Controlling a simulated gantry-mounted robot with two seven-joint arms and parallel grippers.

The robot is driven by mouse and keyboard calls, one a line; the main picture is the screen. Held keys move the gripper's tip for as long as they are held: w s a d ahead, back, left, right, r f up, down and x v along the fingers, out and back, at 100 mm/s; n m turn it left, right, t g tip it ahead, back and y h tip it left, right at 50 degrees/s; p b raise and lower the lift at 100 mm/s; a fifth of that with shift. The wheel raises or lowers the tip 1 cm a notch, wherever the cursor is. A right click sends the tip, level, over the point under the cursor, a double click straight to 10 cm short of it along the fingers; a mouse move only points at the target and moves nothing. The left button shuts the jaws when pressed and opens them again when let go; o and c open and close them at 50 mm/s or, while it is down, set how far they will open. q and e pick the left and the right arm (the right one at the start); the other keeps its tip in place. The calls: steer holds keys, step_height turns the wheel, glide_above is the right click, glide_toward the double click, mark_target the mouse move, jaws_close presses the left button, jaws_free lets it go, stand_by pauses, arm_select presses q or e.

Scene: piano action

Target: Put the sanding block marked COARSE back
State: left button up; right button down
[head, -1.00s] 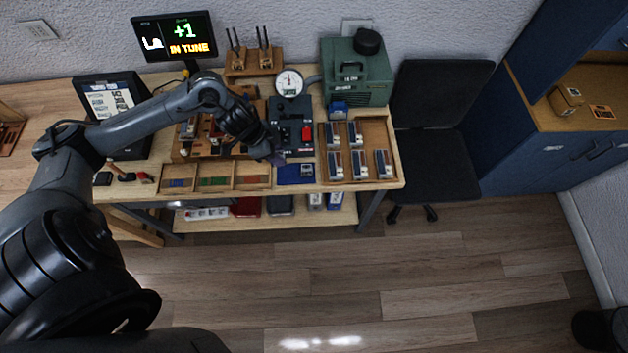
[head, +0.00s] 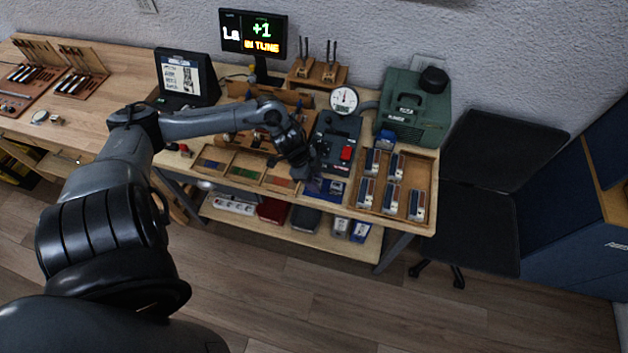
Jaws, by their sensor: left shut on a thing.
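My left gripper (head: 311,182) reaches in from the left and points down over the left part of a blue mat (head: 333,196) near the bench's front edge. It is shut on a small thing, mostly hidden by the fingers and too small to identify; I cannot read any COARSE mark. A small pale piece shows on the mat just right of the fingers. A wooden tray (head: 429,165) to the right holds several small red, blue and grey blocks (head: 391,197); its back right part is bare. My right gripper is not in view.
A wooden box (head: 233,172) with blue, green and orange strips lies left of the gripper. A dark machine with a red switch (head: 346,153) and a round dial (head: 344,99) stand behind. A green case (head: 414,108) is behind the tray. A black chair (head: 490,190) stands right.

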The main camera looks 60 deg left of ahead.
arm_select(q)
steer(key=a+f, duration=0.1)
steer(key=w+a+f, duration=0.2)
steer(key=a, duration=0.1)
steer(key=shift+a+b, duration=0.1)
steer(key=shift+b, duration=0.25)
steer(key=shift+f, duration=2)
steer(key=shift+f+b, duration=0.15)
steer(key=shift+b, duration=0.15)
steer(key=o, duration=0.9)
steer(key=shift+o, duration=0.2)
